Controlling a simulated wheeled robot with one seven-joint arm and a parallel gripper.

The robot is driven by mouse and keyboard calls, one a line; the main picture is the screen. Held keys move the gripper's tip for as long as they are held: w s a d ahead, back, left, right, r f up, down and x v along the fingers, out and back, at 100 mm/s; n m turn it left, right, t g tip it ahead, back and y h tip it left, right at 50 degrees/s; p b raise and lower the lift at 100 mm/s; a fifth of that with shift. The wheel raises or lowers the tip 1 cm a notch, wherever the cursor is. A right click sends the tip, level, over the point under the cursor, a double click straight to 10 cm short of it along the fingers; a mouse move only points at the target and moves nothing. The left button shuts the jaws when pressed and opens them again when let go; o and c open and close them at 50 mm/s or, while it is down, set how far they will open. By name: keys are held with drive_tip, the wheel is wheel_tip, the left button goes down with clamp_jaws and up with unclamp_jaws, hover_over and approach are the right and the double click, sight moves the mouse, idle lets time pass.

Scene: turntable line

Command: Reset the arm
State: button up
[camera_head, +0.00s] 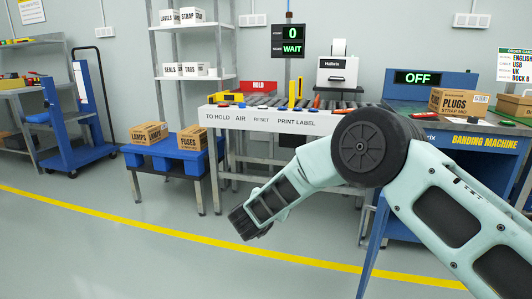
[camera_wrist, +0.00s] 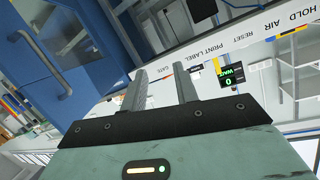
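My arm (camera_head: 285,195) reaches in from the right in the head view, bent at a large dark joint, with its end low over the floor in front of the line. My gripper (camera_wrist: 160,72) shows two grey fingers apart in the wrist view, with nothing between them. In the head view its fingers are hidden behind the dark wrist end. The wrist view is tilted and shows the line's labelled front edge (camera_wrist: 235,40) beyond the fingers.
The banding machine (camera_head: 480,142) stands at the right, with a PLUGS carton (camera_head: 458,102) on it and an OFF display (camera_head: 417,78). A WAIT display (camera_head: 291,48) hangs over the line. A blue stand (camera_head: 170,152) holds two cartons. Floor (camera_head: 130,240) is open at front left.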

drive_tip(key=s+a+r+n+y, duration=0.3)
drive_tip(key=a+r+n+y, duration=0.1)
drive_tip(key=a+r+y, duration=0.25)
drive_tip(key=s+a+r+n+g+y, duration=0.2)
drive_tip(key=s+n+y, duration=0.1)
drive_tip(key=s, duration=0.4)
drive_tip(key=s+a+r+n+g+y, duration=0.2)
drive_tip(key=s+a+n+g+y, duration=0.1)
drive_tip(key=s, duration=0.3)
drive_tip(key=s+d+f+n+g, duration=0.1)
drive_tip(key=s+d+n+g, duration=0.15)
drive_tip(key=s, duration=0.55)
drive_tip(key=s+d+n+g, duration=0.1)
drive_tip(key=s+d+g, duration=0.2)
drive_tip(key=s, duration=0.6)
drive_tip(key=s+d+f+n+g+h, duration=0.25)
drive_tip(key=s+d+h, duration=0.25)
drive_tip(key=s+d, duration=0.95)
wheel_tip(320, 180, up, 35)
drive_tip(key=p, duration=3.5)
drive_tip(key=shift+s+d+r+g, duration=0.2)
drive_tip(key=shift+s+g, duration=0.1)
drive_tip(key=shift+g, duration=0.1)
